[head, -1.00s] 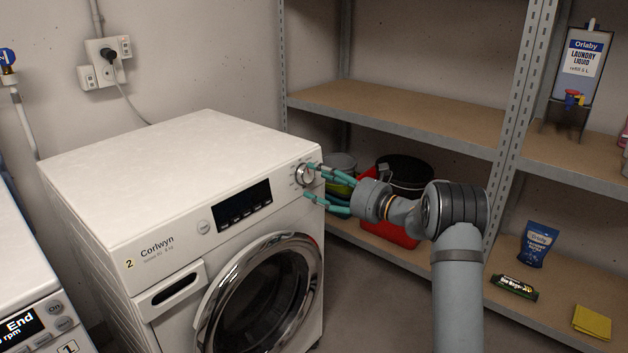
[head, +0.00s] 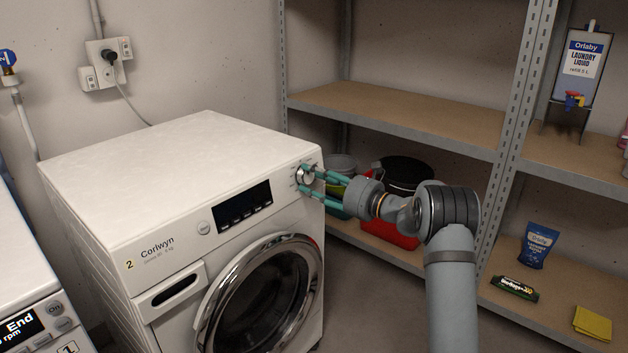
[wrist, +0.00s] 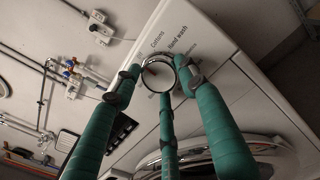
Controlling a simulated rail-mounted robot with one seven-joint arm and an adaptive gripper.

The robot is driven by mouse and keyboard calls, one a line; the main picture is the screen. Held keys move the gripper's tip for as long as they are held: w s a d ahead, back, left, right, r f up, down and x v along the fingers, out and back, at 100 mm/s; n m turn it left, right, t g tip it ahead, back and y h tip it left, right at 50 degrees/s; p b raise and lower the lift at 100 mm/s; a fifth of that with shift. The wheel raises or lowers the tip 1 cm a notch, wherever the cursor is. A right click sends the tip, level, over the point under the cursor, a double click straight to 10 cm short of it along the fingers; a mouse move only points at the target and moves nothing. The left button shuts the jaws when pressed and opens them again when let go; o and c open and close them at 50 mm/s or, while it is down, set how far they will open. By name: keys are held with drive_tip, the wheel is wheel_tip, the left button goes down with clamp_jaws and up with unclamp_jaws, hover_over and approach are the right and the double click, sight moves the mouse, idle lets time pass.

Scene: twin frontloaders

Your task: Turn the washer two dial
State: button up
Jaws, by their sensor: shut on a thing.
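Washer two (head: 208,160) is the white front-loader with a "2" label and the name Corlwyn. Its round silver dial (head: 304,175) sits at the right end of the control panel. In the wrist view the dial (wrist: 155,76) shows a red-brown pointer mark, with the words "Cottons" and "Hand wash" printed around it. My gripper (head: 311,181) has green fingers and reaches the dial from the right. In the wrist view my gripper (wrist: 157,80) is shut on the dial, with fingers on both sides of its rim and one below.
Washer one (head: 35,310) stands at the left. Metal shelving (head: 400,113) stands behind and right, with a red tub (head: 392,228) on its low shelf close behind my gripper. The washer door (head: 262,295) is closed below the panel.

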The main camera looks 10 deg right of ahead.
drive_tip(key=shift+f, duration=0.15)
drive_tip(key=c, duration=0.4)
drive_tip(key=shift+f+n, duration=0.1)
drive_tip(key=shift+n, duration=0.2)
drive_tip(key=n+g+b, duration=0.1)
drive_tip(key=n+b, duration=0.1)
drive_tip(key=n, duration=0.2)
drive_tip(key=shift+d+f+y, duration=0.1)
drive_tip(key=shift+y, duration=0.3)
drive_tip(key=shift+w+d+n+g+b, duration=0.15)
drive_tip(key=shift+n+g+b, duration=0.45)
drive_tip(key=shift+n, duration=1)
drive_tip(key=o, duration=1)
drive_tip(key=shift+o, duration=0.8)
drive_tip(key=shift+r, duration=0.3)
